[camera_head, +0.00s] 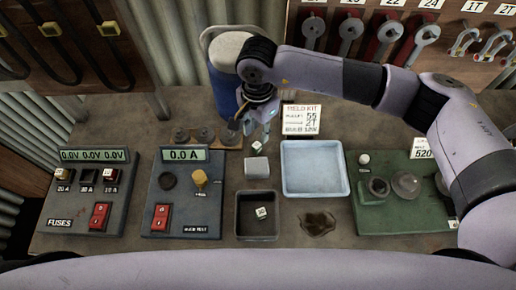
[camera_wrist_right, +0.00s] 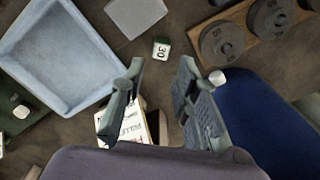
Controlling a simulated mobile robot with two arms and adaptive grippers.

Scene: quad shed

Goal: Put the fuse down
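My right gripper (camera_head: 258,128) reaches down at the back middle of the bench. Its fingers are apart with nothing between them in the right wrist view (camera_wrist_right: 158,72). A small white fuse cube (camera_head: 257,147) lies just in front of the fingertips, apart from them. Another white fuse cube (camera_head: 261,211) lies in the dark square tray (camera_head: 257,234). The fuse panel (camera_head: 80,215) at left holds fuses in its top row. My left gripper is not in view.
A grey block (camera_head: 256,169) stands in front of the loose fuse. A pale blue tray (camera_head: 315,190) is to its right, and a meter box (camera_head: 175,215) to its left. A blue cylinder (camera_head: 222,90) and round weights (camera_head: 204,133) stand beside the gripper. A dark stain (camera_head: 318,223) marks the bench.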

